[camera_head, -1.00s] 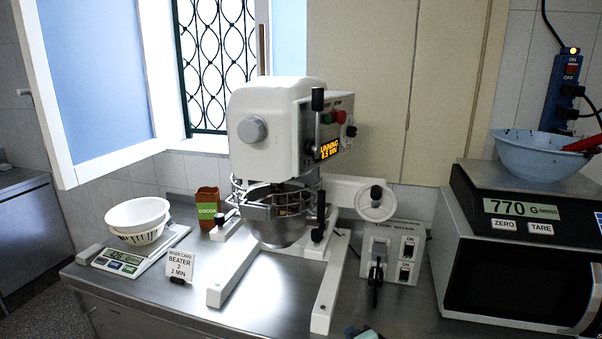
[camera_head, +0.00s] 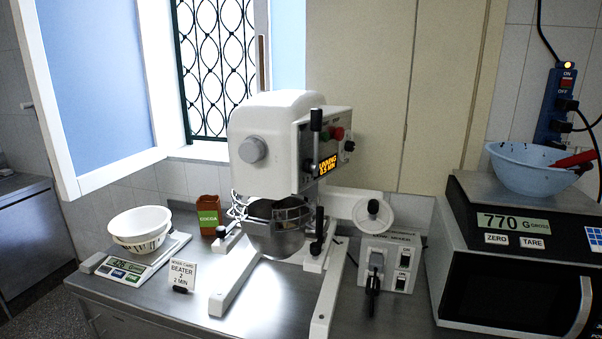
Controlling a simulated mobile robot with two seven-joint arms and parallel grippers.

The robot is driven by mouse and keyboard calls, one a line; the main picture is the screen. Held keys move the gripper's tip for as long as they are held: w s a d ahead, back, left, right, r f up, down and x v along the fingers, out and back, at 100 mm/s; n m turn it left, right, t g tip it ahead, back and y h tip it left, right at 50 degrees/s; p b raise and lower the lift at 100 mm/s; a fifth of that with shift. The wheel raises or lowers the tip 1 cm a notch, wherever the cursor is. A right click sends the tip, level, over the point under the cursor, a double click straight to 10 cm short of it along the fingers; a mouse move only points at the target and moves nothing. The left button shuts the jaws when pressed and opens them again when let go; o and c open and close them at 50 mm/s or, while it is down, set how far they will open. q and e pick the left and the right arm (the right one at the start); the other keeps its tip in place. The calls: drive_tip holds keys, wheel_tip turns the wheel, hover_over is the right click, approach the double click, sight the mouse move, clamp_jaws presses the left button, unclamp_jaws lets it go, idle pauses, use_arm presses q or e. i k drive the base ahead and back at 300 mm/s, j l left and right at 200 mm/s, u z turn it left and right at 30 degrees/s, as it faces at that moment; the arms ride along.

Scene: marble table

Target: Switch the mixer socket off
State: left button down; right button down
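The white socket box (camera_head: 390,262) stands on the steel table, right of the mixer. Its label is partly legible and ends in "MIXER". It has two dark rocker switches, an upper one (camera_head: 405,257) and a lower one (camera_head: 400,281). A black plug with a lead (camera_head: 374,282) is in its left side. Switch positions are too small to tell. The white mixer (camera_head: 280,125) has a lit orange display (camera_head: 328,163) that appears to read "RUNNING 0.5 MIN". Its steel bowl (camera_head: 280,238) sits below the head. Neither gripper is in view.
A scale (camera_head: 500,215) with a blue bowl (camera_head: 535,168) sits on the microwave (camera_head: 505,290) at right. A wall power strip (camera_head: 560,100) has a lit switch. At left are a small scale (camera_head: 130,270) with white bowls, a cocoa carton (camera_head: 208,215) and a card (camera_head: 182,275).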

sight(400, 283)
drive_tip(key=l+u, duration=0.45)
drive_tip(key=l, duration=0.95)
